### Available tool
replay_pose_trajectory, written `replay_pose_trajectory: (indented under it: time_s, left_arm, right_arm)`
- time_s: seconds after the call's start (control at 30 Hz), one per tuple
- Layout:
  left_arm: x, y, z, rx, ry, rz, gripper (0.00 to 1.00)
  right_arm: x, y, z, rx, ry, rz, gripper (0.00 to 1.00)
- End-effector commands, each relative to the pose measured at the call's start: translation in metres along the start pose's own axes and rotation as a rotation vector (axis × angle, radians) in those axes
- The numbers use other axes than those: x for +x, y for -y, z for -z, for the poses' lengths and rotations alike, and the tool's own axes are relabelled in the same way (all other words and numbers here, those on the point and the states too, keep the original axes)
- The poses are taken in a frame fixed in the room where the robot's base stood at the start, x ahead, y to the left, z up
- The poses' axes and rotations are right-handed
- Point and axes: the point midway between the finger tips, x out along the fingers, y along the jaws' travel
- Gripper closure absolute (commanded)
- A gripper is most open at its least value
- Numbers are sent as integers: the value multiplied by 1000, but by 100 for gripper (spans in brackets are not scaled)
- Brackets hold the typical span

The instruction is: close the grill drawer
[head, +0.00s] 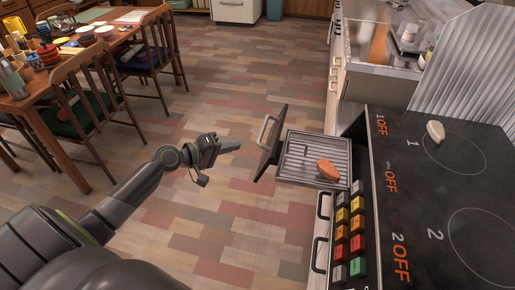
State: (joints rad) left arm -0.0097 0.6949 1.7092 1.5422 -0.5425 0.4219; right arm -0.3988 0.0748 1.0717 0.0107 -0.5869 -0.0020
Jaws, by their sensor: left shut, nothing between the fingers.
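The grill drawer (300,158) is pulled out of the left side of the cooker. It is a ribbed metal tray with a dark upright front panel (271,143) that has a pale handle (265,131). A brown-orange piece of food (327,169) lies on the tray. My left gripper (230,147) is shut and empty. It is in the air to the left of the drawer's front panel, apart from it. My right gripper is not in view.
The cooker has a black hob (430,190) with a white object (435,131) on it and coloured buttons (357,223) on its front. A table (75,63) and chairs (99,100) stand at the left. Tiled floor (215,225) lies clear between them.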

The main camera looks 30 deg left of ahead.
Motion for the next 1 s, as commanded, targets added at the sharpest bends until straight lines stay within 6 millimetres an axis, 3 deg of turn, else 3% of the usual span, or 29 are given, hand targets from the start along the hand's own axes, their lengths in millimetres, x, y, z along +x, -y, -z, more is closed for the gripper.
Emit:
replay_pose_trajectory:
  time_s: [0.23,0.5,1.0]
  left_arm:
    - [54,-1,0,-2,0,-3,100]
    - [72,0,-24,-1,-1,0,100]
    - [76,1,-28,1,-1,1,100]
  right_arm:
    - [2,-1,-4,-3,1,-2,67]
    - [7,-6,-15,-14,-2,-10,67]
    - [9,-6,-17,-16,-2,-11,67]
